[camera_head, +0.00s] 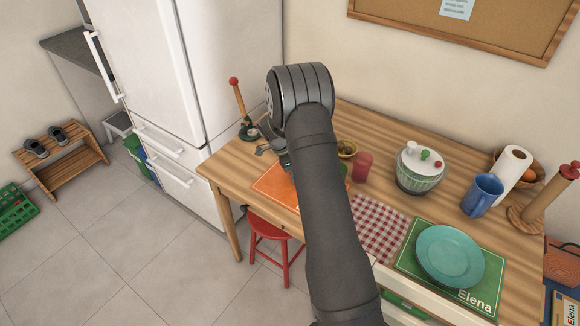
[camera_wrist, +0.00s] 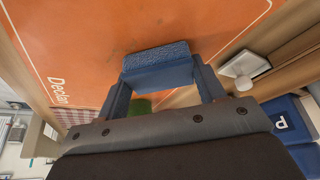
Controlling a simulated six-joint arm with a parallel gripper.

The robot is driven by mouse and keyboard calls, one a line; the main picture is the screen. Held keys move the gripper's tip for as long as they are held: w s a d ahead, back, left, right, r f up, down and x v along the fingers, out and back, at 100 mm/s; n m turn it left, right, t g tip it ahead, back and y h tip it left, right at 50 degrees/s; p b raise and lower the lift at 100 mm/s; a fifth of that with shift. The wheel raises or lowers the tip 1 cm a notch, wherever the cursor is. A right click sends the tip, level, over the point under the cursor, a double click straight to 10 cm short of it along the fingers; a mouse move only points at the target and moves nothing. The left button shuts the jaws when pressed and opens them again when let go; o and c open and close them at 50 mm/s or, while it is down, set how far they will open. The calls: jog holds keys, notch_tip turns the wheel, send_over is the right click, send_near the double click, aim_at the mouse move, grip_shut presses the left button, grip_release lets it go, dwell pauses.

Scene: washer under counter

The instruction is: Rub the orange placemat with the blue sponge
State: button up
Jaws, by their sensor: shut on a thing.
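The orange placemat (camera_head: 272,186) lies on the wooden table near its left end, partly hidden behind my arm. In the wrist view the placemat (camera_wrist: 70,40) fills much of the upper picture, with a white border line and a printed name. My gripper (camera_wrist: 162,78) is shut on the blue sponge (camera_wrist: 157,66), which sits between the two fingertips. The sponge is over the orange surface; I cannot tell whether it touches it. In the head view the sponge is hidden by my arm.
A teal plate (camera_head: 450,254) lies on a green placemat (camera_head: 405,262). A red-topped stand (camera_head: 240,105) is behind the orange placemat.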

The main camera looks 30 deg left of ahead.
jog(key=shift+d, duration=3.9)
notch_tip(320, 180, up, 8)
jog(key=shift+r, duration=0.15)
jog(key=shift+a, duration=0.1)
